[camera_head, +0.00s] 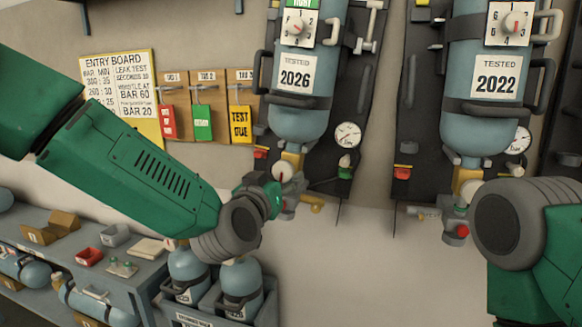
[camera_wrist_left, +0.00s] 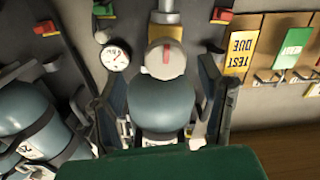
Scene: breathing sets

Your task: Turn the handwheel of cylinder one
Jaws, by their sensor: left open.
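A blue-grey cylinder tagged "TESTED 2026" (camera_head: 299,104) hangs valve-down on the wall board. In the left wrist view the handwheel (camera_wrist_left: 166,61), with a red mark, is in front of the cylinder body (camera_wrist_left: 163,104). My left gripper (camera_head: 276,193) is open close to this valve. In the wrist view its dark fingers (camera_wrist_left: 161,98) stand apart, either side of the handwheel's line; contact cannot be told. My right arm enters at the right; its gripper is not in view.
A second cylinder tagged "2022" (camera_head: 495,80) hangs to the right, its valve (camera_head: 455,232) beside my right arm. A round gauge (camera_head: 347,135) and tags (camera_head: 203,122) are on the wall. A crate of cylinders (camera_head: 205,308) and a bench (camera_head: 70,245) stand below left.

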